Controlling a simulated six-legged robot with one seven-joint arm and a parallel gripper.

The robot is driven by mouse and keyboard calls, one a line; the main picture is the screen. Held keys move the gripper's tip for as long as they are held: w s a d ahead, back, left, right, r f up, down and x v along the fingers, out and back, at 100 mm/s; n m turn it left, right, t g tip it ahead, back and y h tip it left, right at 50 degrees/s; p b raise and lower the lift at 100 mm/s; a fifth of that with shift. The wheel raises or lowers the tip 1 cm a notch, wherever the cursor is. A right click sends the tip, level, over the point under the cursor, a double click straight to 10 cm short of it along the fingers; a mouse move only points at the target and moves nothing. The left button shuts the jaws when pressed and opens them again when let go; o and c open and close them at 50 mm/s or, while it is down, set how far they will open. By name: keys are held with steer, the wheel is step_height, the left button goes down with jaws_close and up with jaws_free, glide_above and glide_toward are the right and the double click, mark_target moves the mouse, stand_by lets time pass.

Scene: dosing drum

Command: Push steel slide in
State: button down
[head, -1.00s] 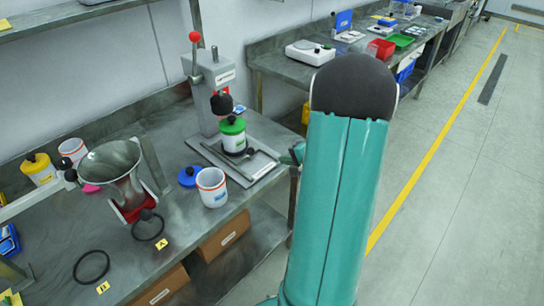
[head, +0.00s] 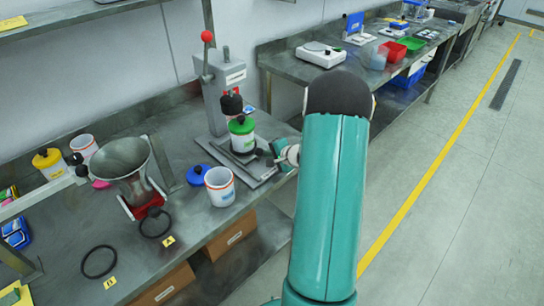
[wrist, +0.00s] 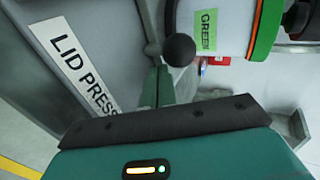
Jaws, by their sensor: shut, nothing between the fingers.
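The lid press (head: 228,88) stands on the bench with a red-knobbed lever. A jar with a green lid (head: 242,137) stands upright on its steel base, below the black press head. The steel slide is hard to make out there; a small black ball knob (head: 258,152) shows at the jar's front right. In the wrist view the black knob (wrist: 179,50) is large, beside the jar labelled GREEN (wrist: 209,28). My gripper (head: 278,157) is at the right edge of the press base. Its shut fingers (wrist: 158,86) are close to the knob; I cannot tell whether they touch it.
A white jar (head: 219,186) and a blue lid (head: 198,174) stand left of the press. A steel funnel (head: 125,165) on a red base and black rings (head: 99,261) are further left. The floor (head: 440,210) on the right is clear.

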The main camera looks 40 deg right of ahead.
steer(key=w, duration=0.4)
steer(key=shift+w+a, duration=0.1)
steer(key=shift+w, duration=0.5)
steer(key=shift+r, duration=0.1)
